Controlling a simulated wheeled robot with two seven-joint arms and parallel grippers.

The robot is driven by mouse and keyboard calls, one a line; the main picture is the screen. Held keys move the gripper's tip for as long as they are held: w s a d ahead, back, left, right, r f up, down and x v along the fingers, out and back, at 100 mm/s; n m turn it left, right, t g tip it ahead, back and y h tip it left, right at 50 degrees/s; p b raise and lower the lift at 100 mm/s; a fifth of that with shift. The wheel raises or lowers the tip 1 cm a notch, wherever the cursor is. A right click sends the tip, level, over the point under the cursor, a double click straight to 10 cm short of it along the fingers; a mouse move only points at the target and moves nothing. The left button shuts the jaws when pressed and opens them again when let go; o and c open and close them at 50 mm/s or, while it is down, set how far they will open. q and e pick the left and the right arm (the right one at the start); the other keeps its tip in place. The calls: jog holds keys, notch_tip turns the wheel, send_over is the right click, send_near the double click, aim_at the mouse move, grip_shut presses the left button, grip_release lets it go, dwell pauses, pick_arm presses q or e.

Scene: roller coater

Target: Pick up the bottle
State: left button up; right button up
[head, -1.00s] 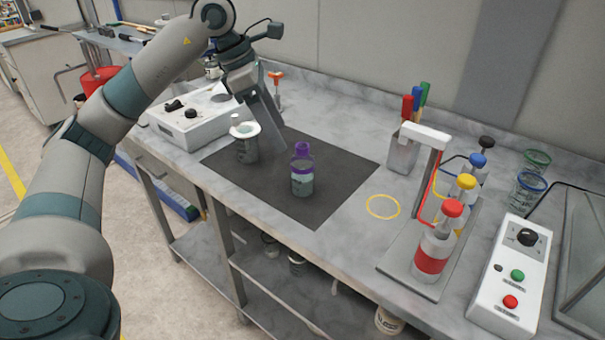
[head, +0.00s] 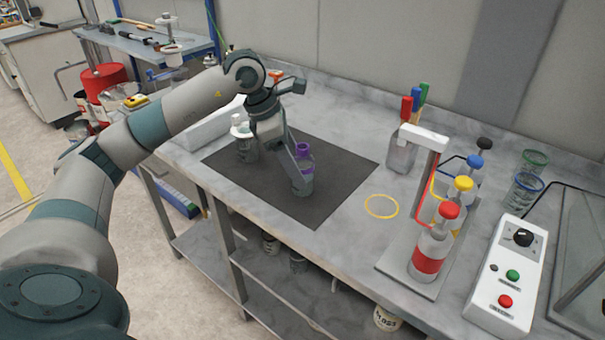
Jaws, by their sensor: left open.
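A small clear bottle with a purple cap and purple band (head: 306,163) stands upright on the dark mat (head: 335,188). My left gripper (head: 299,180) is at the bottle, with its jaws open and a finger in front of the bottle's left side. The finger hides part of the bottle, and I cannot tell whether it touches. A second bottle with a white top (head: 242,146) stands on the mat to the left, just beside my left wrist. My right gripper is not in view.
A yellow ring (head: 381,207) lies on the bench right of the mat. A rack with a red-capped bottle (head: 430,255) and a white control box (head: 510,280) stand further right. A holder with coloured-handled tools (head: 402,153) is behind. A white device (head: 205,128) is partly hidden by my arm.

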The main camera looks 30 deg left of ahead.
pick_arm(q)
jog(key=shift+w+d+f+p, duration=0.15)
jog(key=shift+f+p, duration=0.2)
jog(key=shift+f, duration=0.2)
jog(key=x, duration=0.1)
jog(key=p+x, duration=0.1)
jog(key=x, duration=0.1)
jog(key=shift+a, duration=0.2)
jog(key=shift+w+d+f, duration=0.1)
jog(key=shift+w+f, duration=0.1)
jog(key=shift+f, duration=0.35)
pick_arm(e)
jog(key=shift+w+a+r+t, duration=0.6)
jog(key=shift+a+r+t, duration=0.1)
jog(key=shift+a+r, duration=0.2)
pick_arm(q)
jog(key=c, duration=1.3)
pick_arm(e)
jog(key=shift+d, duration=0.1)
pick_arm(q)
jog(key=shift+r, duration=0.15)
jog(key=shift+c, duration=0.2)
